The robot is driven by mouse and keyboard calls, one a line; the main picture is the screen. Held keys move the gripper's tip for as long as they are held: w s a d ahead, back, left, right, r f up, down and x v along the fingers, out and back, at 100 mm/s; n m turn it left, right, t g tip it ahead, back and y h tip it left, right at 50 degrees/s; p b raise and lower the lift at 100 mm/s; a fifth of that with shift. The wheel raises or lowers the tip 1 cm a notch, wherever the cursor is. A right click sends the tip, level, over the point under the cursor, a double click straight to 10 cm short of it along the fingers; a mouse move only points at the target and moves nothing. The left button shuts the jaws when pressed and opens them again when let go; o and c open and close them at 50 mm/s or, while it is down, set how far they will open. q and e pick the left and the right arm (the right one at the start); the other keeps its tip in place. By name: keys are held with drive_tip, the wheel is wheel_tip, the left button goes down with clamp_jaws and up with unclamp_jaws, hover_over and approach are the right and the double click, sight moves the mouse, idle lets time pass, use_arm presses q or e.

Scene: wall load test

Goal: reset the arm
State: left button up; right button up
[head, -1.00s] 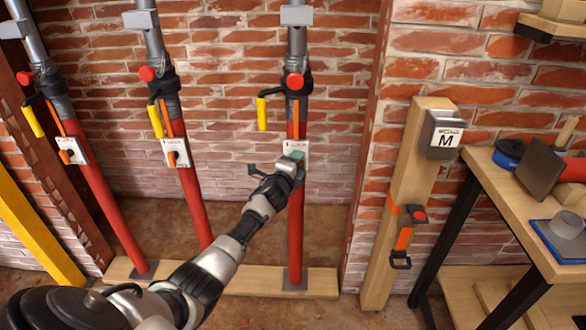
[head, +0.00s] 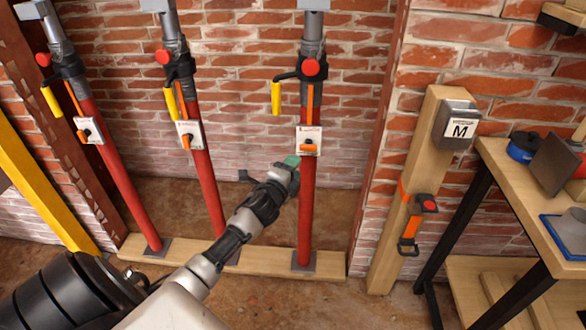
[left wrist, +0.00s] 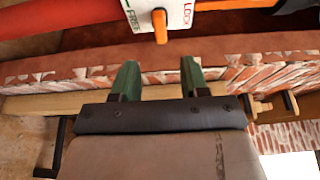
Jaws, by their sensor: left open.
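My left gripper (head: 290,164) has green fingertips and is open and empty. It is just left of the right-hand red prop (head: 307,205), below its white lock plate (head: 316,133). That plate carries an orange lever (head: 308,148), lying roughly sideways in the head view. In the left wrist view the open fingers (left wrist: 159,80) point toward the plate (left wrist: 205,5), marked FREE and LOCK. The lever (left wrist: 160,27) there lies between the two words, in front of the fingertips and apart from them. My right gripper is not in view.
Two more red props, a middle one (head: 207,185) and a left one (head: 122,185), stand on a wooden sill (head: 325,265) before a brick wall. A wooden post (head: 393,225) bears a grey box marked M (head: 459,124). A workbench (head: 505,180) stands at right.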

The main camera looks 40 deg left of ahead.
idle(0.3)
use_arm(q)
drive_tip(key=s+d+f+n+g+p, duration=0.2)
drive_tip(key=s+f+n+g, duration=0.1)
drive_tip(key=s+f, duration=0.55)
drive_tip(key=s+d+f+n+g+h+p, duration=0.1)
drive_tip(key=s+d+f+n+g+p, duration=0.3)
drive_tip(key=f, duration=0.7)
drive_tip(key=s+d+f+n+g, duration=0.1)
drive_tip(key=s+f+g, duration=0.1)
drive_tip(key=s+f, duration=0.7)
drive_tip(key=s+d+f+n+g+p, duration=0.1)
drive_tip(key=s+d+f+n+g, duration=0.1)
drive_tip(key=s, duration=0.8)
drive_tip(key=s+d+f+n+g+h+p, duration=0.1)
drive_tip(key=s+d+f, duration=0.4)
drive_tip(key=s, duration=0.5)
drive_tip(key=s+d+f+n+g+p, duration=0.1)
drive_tip(key=s+d+f+n+g, duration=0.2)
drive_tip(key=s, duration=0.7)
drive_tip(key=shift+d+f+g+h, duration=0.15)
drive_tip(key=shift+f+g+h, duration=0.25)
drive_tip(key=shift+g, duration=0.5)
